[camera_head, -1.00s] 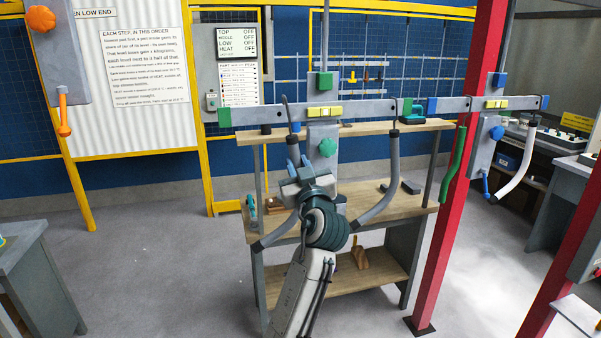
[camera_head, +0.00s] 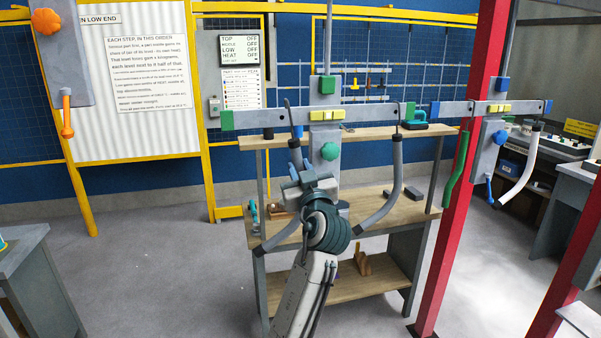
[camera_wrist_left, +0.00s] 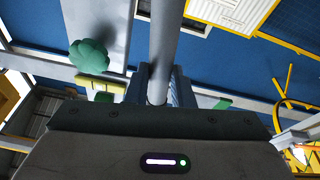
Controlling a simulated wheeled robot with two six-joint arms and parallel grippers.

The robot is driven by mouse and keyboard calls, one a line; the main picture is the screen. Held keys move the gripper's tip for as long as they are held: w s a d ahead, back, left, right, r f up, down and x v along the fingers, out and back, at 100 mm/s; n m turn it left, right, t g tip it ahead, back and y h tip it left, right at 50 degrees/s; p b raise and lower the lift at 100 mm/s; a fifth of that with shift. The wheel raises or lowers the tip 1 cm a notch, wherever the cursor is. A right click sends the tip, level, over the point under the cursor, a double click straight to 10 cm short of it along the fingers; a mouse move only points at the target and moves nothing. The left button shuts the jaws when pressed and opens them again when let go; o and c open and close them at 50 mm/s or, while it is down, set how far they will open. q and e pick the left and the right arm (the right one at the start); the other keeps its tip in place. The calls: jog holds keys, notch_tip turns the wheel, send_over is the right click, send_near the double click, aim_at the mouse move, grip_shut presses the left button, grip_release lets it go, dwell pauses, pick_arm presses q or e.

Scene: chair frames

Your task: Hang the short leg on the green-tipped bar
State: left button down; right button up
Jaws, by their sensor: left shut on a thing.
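A grey curved leg with a thin dark hook (camera_head: 288,112) on top and a dark lower end (camera_head: 268,247) is in my left gripper (camera_head: 297,170). The gripper is shut on its middle; the leg's grey tube shows in the left wrist view (camera_wrist_left: 163,45). The green-tipped bar (camera_head: 262,117) is horizontal, with its green tip (camera_head: 227,119) at the left. The hook overlaps the bar between the green tip and the yellow clamp (camera_head: 327,114). I cannot tell whether it touches or rests on the bar. My right gripper is not in view.
Another grey leg (camera_head: 397,165) hangs near the bar's right end. A green knob (camera_head: 330,151) is below the bar.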

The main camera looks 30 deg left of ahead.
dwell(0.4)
pick_arm(q)
jog(key=shift+b, duration=0.3)
dwell(0.3)
jog(key=shift+w+a, duration=0.1)
jog(key=shift+a, duration=0.05)
jog(key=shift+w+a+b, duration=0.35)
jog(key=shift+w+a, duration=0.1)
jog(key=shift+a, duration=0.05)
jog(key=shift+w+a, duration=0.25)
jog(key=shift+a, duration=0.05)
